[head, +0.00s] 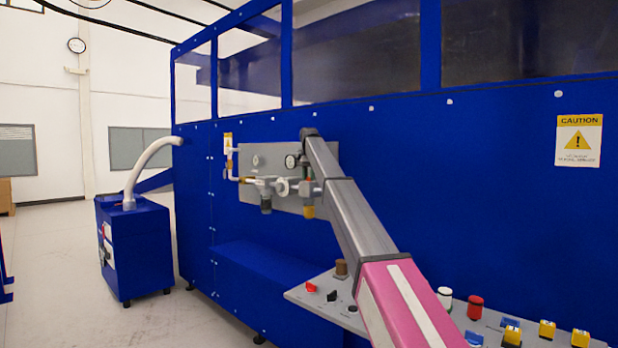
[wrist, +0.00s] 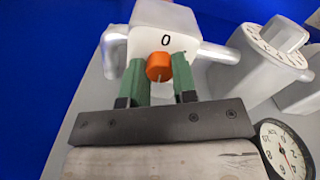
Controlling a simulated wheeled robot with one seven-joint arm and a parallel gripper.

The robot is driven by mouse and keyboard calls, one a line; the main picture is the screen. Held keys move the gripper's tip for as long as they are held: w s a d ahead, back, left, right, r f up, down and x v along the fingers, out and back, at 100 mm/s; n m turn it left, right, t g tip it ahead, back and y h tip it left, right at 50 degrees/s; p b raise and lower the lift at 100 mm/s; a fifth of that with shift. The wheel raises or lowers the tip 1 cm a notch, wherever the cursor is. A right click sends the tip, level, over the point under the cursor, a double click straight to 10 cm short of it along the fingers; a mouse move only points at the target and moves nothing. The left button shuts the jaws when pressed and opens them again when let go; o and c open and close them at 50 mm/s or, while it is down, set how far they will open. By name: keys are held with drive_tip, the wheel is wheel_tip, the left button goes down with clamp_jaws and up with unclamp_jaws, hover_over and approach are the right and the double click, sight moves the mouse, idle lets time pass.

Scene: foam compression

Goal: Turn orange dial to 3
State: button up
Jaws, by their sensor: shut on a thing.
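The orange dial (wrist: 159,66) is on the front of a pale block (wrist: 165,22) in the wrist view. The block carries a black "0" above the dial. A thin pale mark shows on the dial's lower part. My gripper (wrist: 160,72) has its two green fingers on either side of the dial and is shut on it. In the head view, my arm reaches to the grey panel (head: 270,206) on the blue machine, and the dial cannot be made out there.
A round gauge (wrist: 287,152) and a grey fitting with a marked face (wrist: 278,48) stand to the right in the wrist view. A control desk (head: 325,298) with several buttons lies below my arm. A hosed blue unit (head: 140,250) stands at left, with open floor nearby.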

drive_tip(key=shift+m, duration=0.7)
drive_tip(key=o, duration=0.9)
drive_tip(key=shift+o, duration=0.2)
